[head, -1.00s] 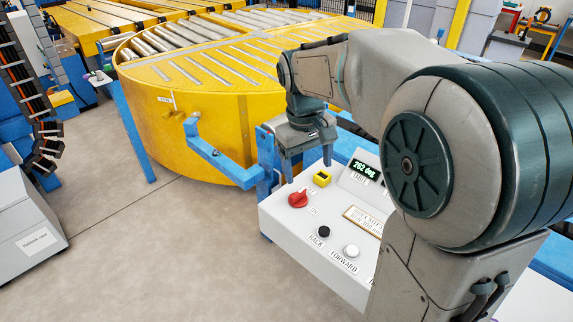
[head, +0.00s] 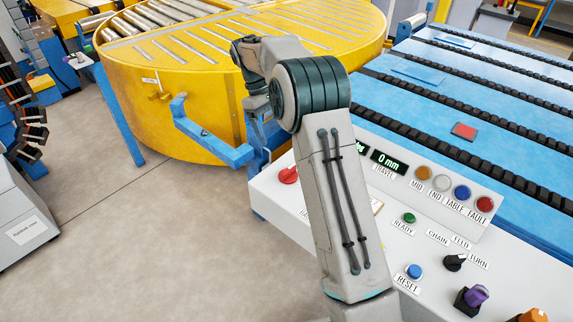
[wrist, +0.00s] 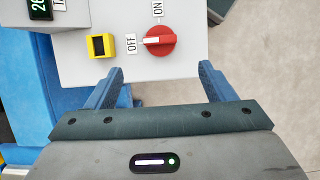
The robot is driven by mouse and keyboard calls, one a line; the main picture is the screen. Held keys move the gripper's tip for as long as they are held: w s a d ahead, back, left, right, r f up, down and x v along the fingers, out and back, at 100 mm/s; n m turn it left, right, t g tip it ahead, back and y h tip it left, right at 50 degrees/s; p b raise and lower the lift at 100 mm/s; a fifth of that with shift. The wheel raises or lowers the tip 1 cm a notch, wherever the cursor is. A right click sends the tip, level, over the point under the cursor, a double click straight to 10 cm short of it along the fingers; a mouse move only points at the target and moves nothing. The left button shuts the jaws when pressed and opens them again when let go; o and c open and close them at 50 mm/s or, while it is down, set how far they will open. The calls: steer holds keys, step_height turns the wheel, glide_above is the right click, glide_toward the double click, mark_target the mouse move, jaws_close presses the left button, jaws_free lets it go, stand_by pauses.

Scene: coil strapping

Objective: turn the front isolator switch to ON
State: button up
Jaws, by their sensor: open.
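The isolator switch is a red round knob (wrist: 160,41) on the console's pale top in the wrist view. Its white bar points left at the OFF label (wrist: 131,45); the ON label (wrist: 157,8) is above the knob in the picture. The knob also shows in the head view (head: 288,174), partly beside my arm. My gripper (wrist: 161,71) is open and empty. Its two blue-grey fingers are apart, one to either side below the knob in the wrist view, not visibly touching it. In the head view the fingers are largely hidden.
A yellow square switch (wrist: 101,45) sits left of the knob. The console (head: 440,205) bears several lamps and switches on its right. A blue bracket arm (head: 210,145) from the yellow turntable (head: 190,120) reaches close to the console. Open floor (head: 150,250) lies in front.

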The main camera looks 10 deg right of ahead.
mark_target(288, 169)
steer(key=x, duration=1.2)
steer(key=c, duration=1)
